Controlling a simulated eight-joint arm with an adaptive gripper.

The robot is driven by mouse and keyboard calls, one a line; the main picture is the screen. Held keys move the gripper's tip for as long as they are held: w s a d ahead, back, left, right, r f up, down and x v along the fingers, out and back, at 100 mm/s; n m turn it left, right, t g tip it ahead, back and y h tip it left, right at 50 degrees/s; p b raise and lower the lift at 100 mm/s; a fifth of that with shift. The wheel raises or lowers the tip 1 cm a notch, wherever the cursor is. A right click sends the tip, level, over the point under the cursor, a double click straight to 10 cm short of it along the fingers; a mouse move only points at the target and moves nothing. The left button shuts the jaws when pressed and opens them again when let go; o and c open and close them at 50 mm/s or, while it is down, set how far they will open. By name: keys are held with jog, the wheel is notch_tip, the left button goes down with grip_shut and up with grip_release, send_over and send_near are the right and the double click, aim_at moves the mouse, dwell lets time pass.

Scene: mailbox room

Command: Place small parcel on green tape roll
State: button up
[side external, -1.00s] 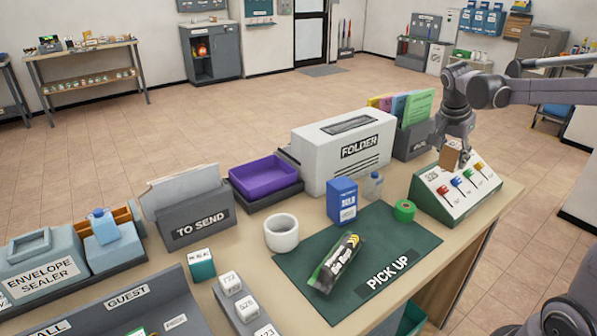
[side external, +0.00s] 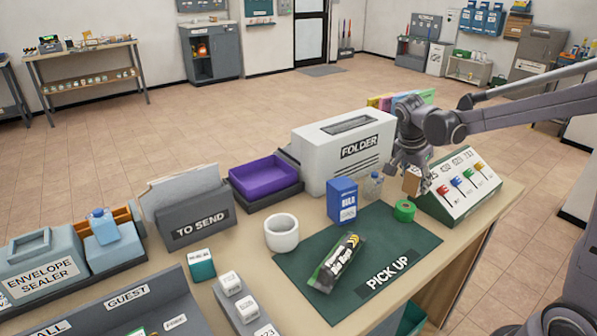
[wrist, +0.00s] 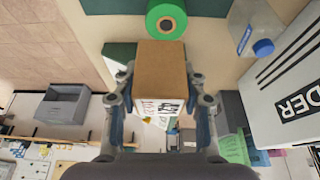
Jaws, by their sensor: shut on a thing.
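My gripper (side external: 412,168) is shut on the small parcel (side external: 412,181), a brown box. In the wrist view the parcel (wrist: 160,72) sits between the two fingers (wrist: 160,95). It is held in the air, above and close to the green tape roll (side external: 404,210). The tape roll lies on the table at the right edge of the green pick-up mat, with its hole facing up. In the wrist view the tape roll (wrist: 166,20) shows just beyond the parcel, apart from it.
A clear bottle (side external: 374,186) and a blue box (side external: 342,200) stand left of the tape roll. The white folder box (side external: 345,150) is behind them. A sloped panel with coloured flags (side external: 458,190) stands right of the roll. A black-wrapped packet (side external: 338,262) lies on the mat (side external: 400,262).

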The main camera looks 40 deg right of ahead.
aim_at(409, 193)
jog(key=shift+w+a+f, duration=0.25)
jog(key=shift+w+f, duration=0.1)
jog(key=shift+f, duration=1.9)
jog(key=shift+f, duration=0.15)
jog(key=o, duration=1.2)
